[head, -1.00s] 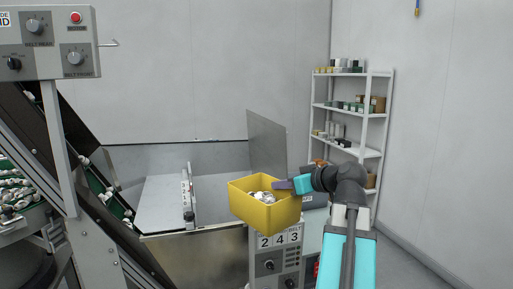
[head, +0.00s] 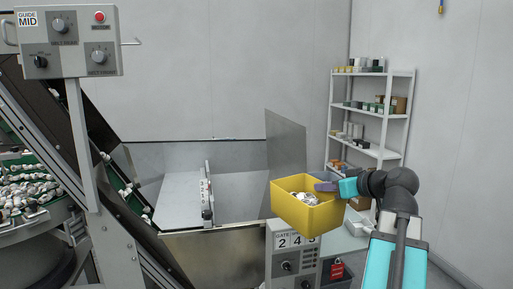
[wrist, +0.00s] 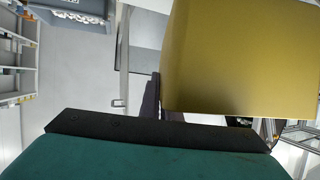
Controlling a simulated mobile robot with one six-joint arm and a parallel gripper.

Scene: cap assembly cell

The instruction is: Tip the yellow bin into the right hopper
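The yellow bin (head: 305,217) is held in the air, roughly upright, with white and grey parts (head: 305,198) inside. My gripper (head: 328,187) has its purple fingers at the bin's right rim and appears shut on it. In the wrist view the bin's yellow wall (wrist: 240,60) fills the upper right, with a dark finger (wrist: 151,100) at its edge. The metal hopper (head: 215,241) stands behind and left of the bin. A thin divider (head: 206,195) splits it, and its right compartment (head: 240,190) looks empty where visible. The bin hides part of its right end.
An upright metal panel (head: 286,140) stands at the hopper's right end. A conveyor (head: 110,175) and knob panel (head: 70,45) are at left. A shelf rack (head: 370,130) stands back right.

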